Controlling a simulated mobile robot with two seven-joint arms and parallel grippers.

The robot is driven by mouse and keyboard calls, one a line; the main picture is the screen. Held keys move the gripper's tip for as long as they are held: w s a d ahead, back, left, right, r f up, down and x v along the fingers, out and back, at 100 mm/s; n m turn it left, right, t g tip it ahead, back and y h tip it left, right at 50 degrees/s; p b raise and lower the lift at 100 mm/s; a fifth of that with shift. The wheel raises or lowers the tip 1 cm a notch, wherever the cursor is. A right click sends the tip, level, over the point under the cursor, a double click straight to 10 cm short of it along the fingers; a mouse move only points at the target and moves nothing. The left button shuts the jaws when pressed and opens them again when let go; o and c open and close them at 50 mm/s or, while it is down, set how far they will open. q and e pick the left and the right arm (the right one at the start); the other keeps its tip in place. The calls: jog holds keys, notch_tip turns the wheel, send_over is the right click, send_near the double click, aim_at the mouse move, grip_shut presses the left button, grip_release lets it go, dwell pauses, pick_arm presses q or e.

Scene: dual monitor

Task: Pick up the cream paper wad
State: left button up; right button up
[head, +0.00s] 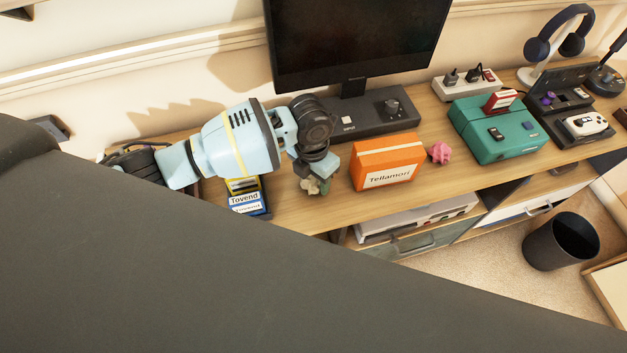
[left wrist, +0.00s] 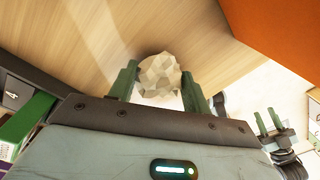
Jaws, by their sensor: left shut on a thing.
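The cream paper wad (left wrist: 160,78) is a crumpled, faceted ball between the two green fingers of my left gripper (left wrist: 158,88) in the left wrist view. The fingers are shut on it, one on each side. In the head view the wad (head: 311,186) shows partly below my left gripper (head: 317,184), over the desk near its front edge. Whether it touches the desk is hard to tell.
An orange box (head: 388,163) stands just right of my left gripper. A pink wad (head: 440,152) and a teal case (head: 495,130) lie further right. Blue and yellow boxes (head: 247,203) are at left. A monitor (head: 352,40) stands behind. A dark bin (head: 562,242) stands on the floor.

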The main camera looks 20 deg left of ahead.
pick_arm(q)
jog(key=shift+r, duration=0.1)
dwell(0.3)
jog(key=shift+r, duration=0.5)
notch_tip(320, 180, up, 2)
jog(key=shift+r, duration=0.15)
jog(key=s+d, duration=0.2)
jog(key=d, duration=0.3)
jog(key=s+d+r, duration=0.1)
jog(key=s+d, duration=0.1)
jog(key=d, duration=0.2)
jog(key=s+d+b, duration=0.1)
jog(key=s+d, duration=0.1)
jog(key=d, duration=0.3)
jog(key=shift+s+d+r, duration=0.25)
jog(key=shift+s+d, duration=0.05)
jog(key=shift+d, duration=0.05)
